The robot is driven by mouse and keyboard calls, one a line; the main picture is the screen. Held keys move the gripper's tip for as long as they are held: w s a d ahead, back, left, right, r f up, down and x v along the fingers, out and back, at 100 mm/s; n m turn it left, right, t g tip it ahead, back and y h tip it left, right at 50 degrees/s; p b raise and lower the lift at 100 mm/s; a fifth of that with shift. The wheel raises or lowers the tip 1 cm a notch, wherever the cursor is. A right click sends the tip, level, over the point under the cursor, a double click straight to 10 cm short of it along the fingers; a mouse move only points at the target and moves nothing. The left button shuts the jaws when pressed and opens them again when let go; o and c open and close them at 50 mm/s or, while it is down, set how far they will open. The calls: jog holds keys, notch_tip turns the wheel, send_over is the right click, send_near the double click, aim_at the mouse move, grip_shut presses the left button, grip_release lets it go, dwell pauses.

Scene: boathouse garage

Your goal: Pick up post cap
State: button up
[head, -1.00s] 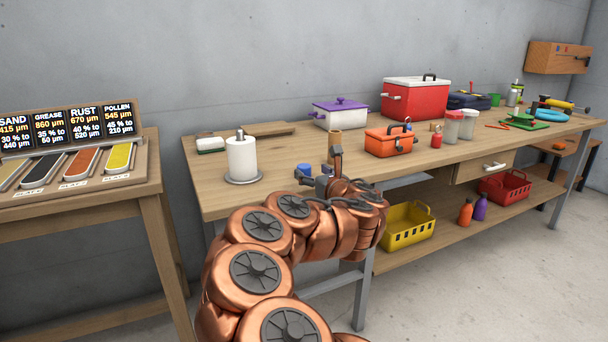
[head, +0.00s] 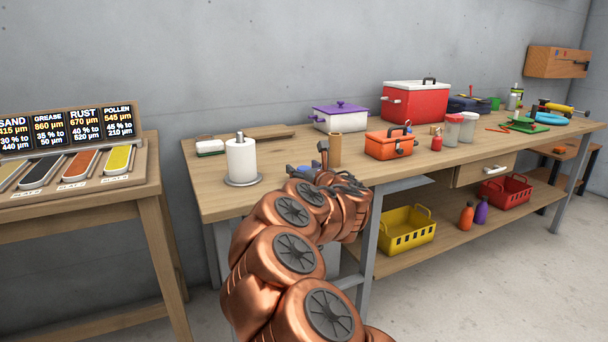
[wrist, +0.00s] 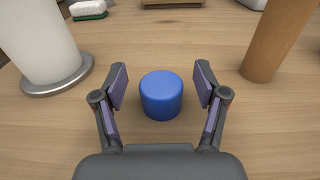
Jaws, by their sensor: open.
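The post cap appears to be the short blue cylinder (wrist: 161,96), standing upright on the wooden workbench (wrist: 215,130) in the wrist view. My gripper (wrist: 161,84) is open, with one finger on each side of the cap and a visible gap on both sides. No contact shows. In the head view my gripper (head: 310,164) is low over the bench's front left part, and the blue cap is largely hidden behind it.
A paper towel roll (head: 241,160) on a metal stand is left of the cap. A brown cylinder (head: 334,149) stands to its right. An orange toolbox (head: 389,144) sits farther right. A white-and-green block (head: 210,148) lies behind the roll.

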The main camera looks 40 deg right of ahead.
jog(key=shift+c, duration=0.4)
jog(key=c, duration=1)
jog(key=shift+o, duration=0.2)
